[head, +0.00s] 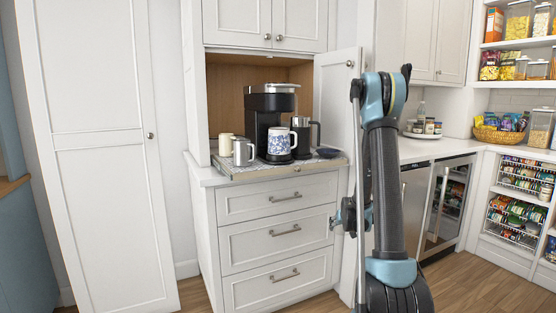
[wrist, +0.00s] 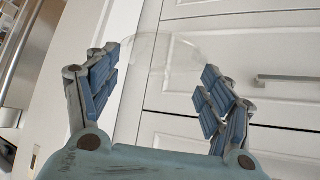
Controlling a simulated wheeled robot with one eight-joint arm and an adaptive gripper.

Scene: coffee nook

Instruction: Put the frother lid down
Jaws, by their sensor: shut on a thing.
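The frother lid (wrist: 168,52) is a clear, see-through round piece in the wrist view. It sits between the two blue-padded fingers of my gripper (wrist: 160,80), which is shut on it. In the head view my gripper (head: 347,216) is low in front of the cabinet's right side, beside the drawers and below the counter top. I cannot make out the lid in the head view. A dark steel jug with a black handle (head: 303,136), which may be the frother, stands in the nook without a visible clear lid.
A pull-out tray (head: 262,170) holds a coffee machine (head: 262,108), a patterned mug (head: 281,140), a steel pitcher (head: 243,152) and a small dark dish (head: 328,153). The open cabinet door (head: 337,95) stands beside my arm. The right counter (head: 425,150) has bare room.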

